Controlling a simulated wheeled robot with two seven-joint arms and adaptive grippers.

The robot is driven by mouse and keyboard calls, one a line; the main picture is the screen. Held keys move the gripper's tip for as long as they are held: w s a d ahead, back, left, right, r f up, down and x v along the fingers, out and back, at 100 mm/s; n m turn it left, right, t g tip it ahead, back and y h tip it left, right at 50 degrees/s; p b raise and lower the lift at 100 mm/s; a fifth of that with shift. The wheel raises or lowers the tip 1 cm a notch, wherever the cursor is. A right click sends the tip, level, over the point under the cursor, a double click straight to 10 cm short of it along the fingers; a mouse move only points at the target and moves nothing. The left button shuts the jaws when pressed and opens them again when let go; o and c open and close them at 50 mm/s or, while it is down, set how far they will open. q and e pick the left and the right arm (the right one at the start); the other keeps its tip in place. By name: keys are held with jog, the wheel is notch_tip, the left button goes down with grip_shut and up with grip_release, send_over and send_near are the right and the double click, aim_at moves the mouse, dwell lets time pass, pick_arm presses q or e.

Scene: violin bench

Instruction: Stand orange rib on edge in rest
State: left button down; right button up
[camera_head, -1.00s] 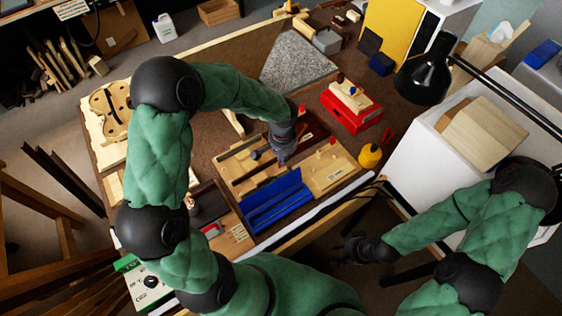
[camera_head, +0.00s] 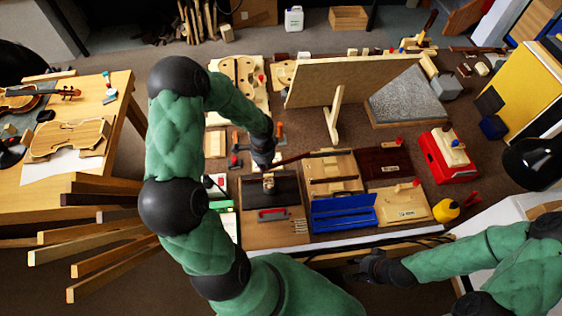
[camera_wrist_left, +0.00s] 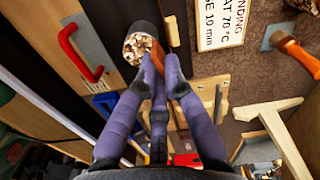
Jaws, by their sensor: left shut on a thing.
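In the head view my left gripper (camera_head: 265,163) is over the work table, near a dark board with a red handle (camera_head: 272,213). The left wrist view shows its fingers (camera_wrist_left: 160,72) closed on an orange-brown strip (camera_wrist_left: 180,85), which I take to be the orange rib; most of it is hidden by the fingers. In the head view a thin reddish-brown strip (camera_head: 292,159) reaches right from the gripper. A pale wooden fixture with slots (camera_head: 333,166) lies right of it; I cannot tell whether it is the rest. My right gripper (camera_head: 366,267) is low at the front, apart from everything, and looks open and empty.
A blue tray (camera_head: 343,214) stands in front of the fixture. A round pot of light bits (camera_wrist_left: 137,48) is close beyond my left fingertips. A propped brown panel (camera_head: 350,80) stands behind, and a red box (camera_head: 447,155) is at right. Bare brown table shows between them.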

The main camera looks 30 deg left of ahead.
pick_arm(q)
jog(key=s+a+m+p, duration=0.2)
jog(key=s+a+m, duration=0.1)
jog(key=s+a, duration=0.2)
jog(key=shift+w+f+b, duration=0.2)
jog(key=shift+f+b, duration=3.45)
jog(key=shift+f, duration=0.75)
jog(key=c, duration=1.3)
grip_release()
jog(key=shift+o, duration=0.2)
notch_tip(320, 180, up, 12)
